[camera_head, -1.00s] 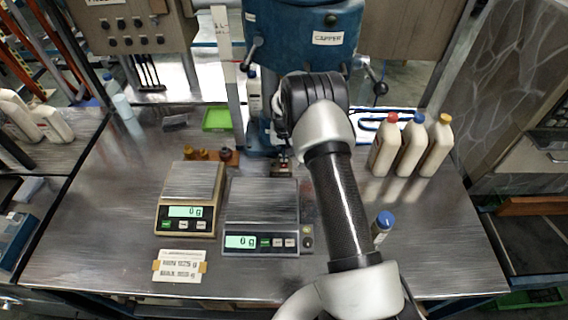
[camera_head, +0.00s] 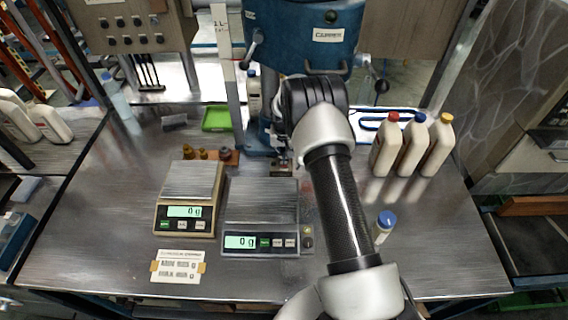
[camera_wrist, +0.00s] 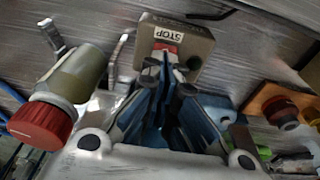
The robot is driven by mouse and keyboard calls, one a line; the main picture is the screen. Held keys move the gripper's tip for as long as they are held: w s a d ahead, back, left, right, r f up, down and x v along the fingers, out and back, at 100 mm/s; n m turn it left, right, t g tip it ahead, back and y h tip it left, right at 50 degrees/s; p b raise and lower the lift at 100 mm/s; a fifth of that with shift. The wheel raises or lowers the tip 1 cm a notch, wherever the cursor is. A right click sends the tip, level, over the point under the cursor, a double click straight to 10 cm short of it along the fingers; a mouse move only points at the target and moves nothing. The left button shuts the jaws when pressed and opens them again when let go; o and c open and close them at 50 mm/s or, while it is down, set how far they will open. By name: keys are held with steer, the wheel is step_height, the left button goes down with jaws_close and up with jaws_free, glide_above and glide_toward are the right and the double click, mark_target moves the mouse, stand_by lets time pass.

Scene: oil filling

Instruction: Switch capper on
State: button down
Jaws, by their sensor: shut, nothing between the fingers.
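The blue capper (camera_head: 290,35), with its "CAPPER" label, stands at the back middle of the table in the head view. In the wrist view a grey control box (camera_wrist: 203,45) carries a "STOP" label (camera_wrist: 168,33) and a red button (camera_wrist: 163,47). My gripper (camera_wrist: 168,75) is shut and empty, its fingertips just in front of the box, by its lower edge. I cannot tell whether they touch it. In the head view my arm hides most of the gripper.
Two scales (camera_head: 190,180) (camera_head: 262,205) stand left of my arm. Several small weights on a wooden block (camera_head: 228,157) sit behind them. The front right table is clear.

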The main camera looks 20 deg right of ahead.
steer(key=shift+f, duration=0.25)
steer(key=shift+r, duration=0.1)
steer(key=shift+r+p, duration=1.45)
steer(key=shift+r, duration=2)
steer(key=shift+f, duration=0.1)
